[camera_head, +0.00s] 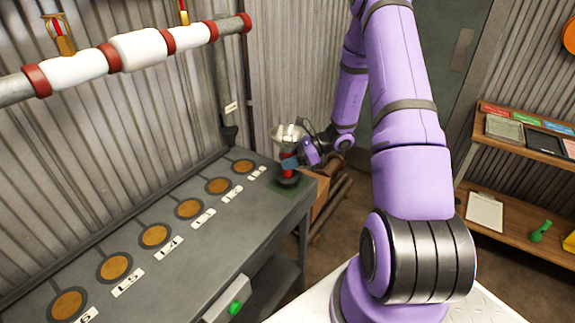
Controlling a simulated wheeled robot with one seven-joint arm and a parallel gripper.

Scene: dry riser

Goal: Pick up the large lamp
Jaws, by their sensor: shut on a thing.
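The large lamp (288,180) appears to be the upright red and black piece at the far right corner of the grey bench, over a dark green patch. Its black round base shows low down, with red above it. A pale, whitish part shows at the top; I cannot tell whether it belongs to the lamp. My gripper (291,162) comes in from the right and is shut on the lamp at its middle. The gripper hides part of the lamp. I cannot tell whether the base touches the bench.
The grey bench (190,262) carries a row of orange discs (154,236) with white labels. A white and red pipe (138,48) runs above it. A box with a green button (235,307) is on its front edge. A wooden shelf (520,150) stands at right, with a clipboard (485,212).

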